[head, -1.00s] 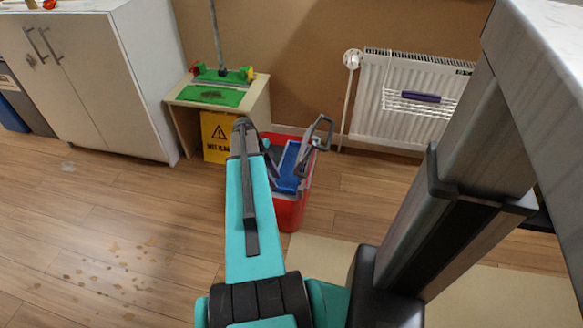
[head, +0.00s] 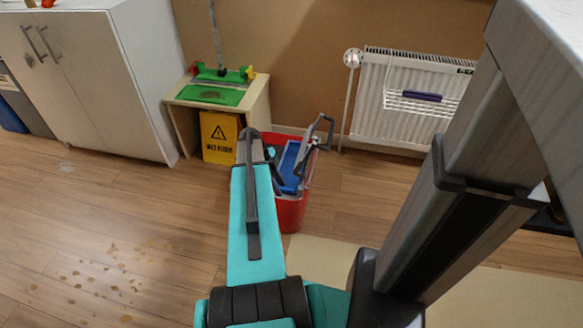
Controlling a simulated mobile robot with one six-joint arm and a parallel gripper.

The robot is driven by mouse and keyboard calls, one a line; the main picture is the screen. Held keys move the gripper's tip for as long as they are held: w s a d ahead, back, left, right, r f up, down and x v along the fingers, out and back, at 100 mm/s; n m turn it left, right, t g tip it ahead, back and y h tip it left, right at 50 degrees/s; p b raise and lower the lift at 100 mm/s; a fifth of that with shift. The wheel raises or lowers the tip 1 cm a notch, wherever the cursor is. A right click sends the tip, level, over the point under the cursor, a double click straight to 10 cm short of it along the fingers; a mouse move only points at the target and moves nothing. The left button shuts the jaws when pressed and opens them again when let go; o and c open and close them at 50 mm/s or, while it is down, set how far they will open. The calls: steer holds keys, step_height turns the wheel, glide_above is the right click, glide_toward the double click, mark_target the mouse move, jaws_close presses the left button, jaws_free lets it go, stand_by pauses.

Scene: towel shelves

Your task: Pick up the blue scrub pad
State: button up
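I cannot pick out a blue scrub pad for certain. A blue item (head: 290,166) shows inside the red bucket (head: 291,213), partly hidden by my arm and a grey metal handle. A dark purple-blue roll-like item (head: 422,96) lies on the wire rack on the radiator. My gripper (head: 276,176) is at the far end of my teal arm, over or beside the left side of the bucket. It is mostly hidden behind the arm, so its opening and anything in it cannot be made out.
A small wooden table (head: 255,102) with a green mat (head: 211,95) stands behind the bucket, a yellow wet-floor sign (head: 220,136) against it. A radiator (head: 375,92) is on the back wall. A white cabinet (head: 85,85) stands left. Brown spots mark the open floor at lower left.

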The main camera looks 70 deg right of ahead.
jaws_close()
steer(key=shift+r, duration=0.1)
stand_by(0.3)
